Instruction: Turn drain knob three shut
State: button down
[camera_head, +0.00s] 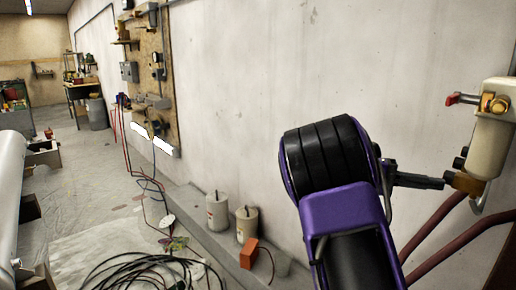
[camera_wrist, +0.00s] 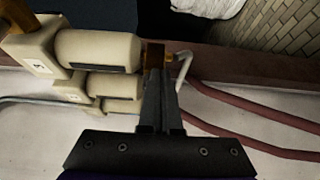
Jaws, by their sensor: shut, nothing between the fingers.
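In the head view a beige cylindrical housing (camera_head: 491,145) hangs on the wall at the right edge, with a brass drain knob (camera_head: 465,183) at its lower end. My gripper (camera_head: 440,183) is shut, its fingertips at or very near this knob. In the wrist view several beige housings lie side by side; the nearest to the top (camera_wrist: 97,50) ends in the brass knob (camera_wrist: 155,54). The shut fingers (camera_wrist: 153,75) point at that knob and partly cover it; whether they touch is unclear. A label (camera_wrist: 40,66) on the housing's head is too small to read surely.
A pale bent tube (camera_wrist: 184,68) sits just right of the knob. Dark red hoses (camera_head: 440,235) run below the gripper. A red-handled valve (camera_head: 458,99) sticks out above. Two canisters (camera_head: 217,211) and an orange box (camera_head: 249,254) stand on the ledge; black cable coils lie on the floor.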

jog(key=shift+w+d+r, duration=0.1)
jog(key=shift+w+d, duration=0.15)
dwell(0.6)
jog(key=shift+r+p, duration=0.6)
jog(key=shift+p, duration=0.45)
jog(key=shift+s+a, duration=0.25)
jog(key=shift+a, duration=0.1)
jog(key=w+a+p, duration=0.2)
jog(key=w+a, duration=0.2)
jog(key=shift+w, duration=0.25)
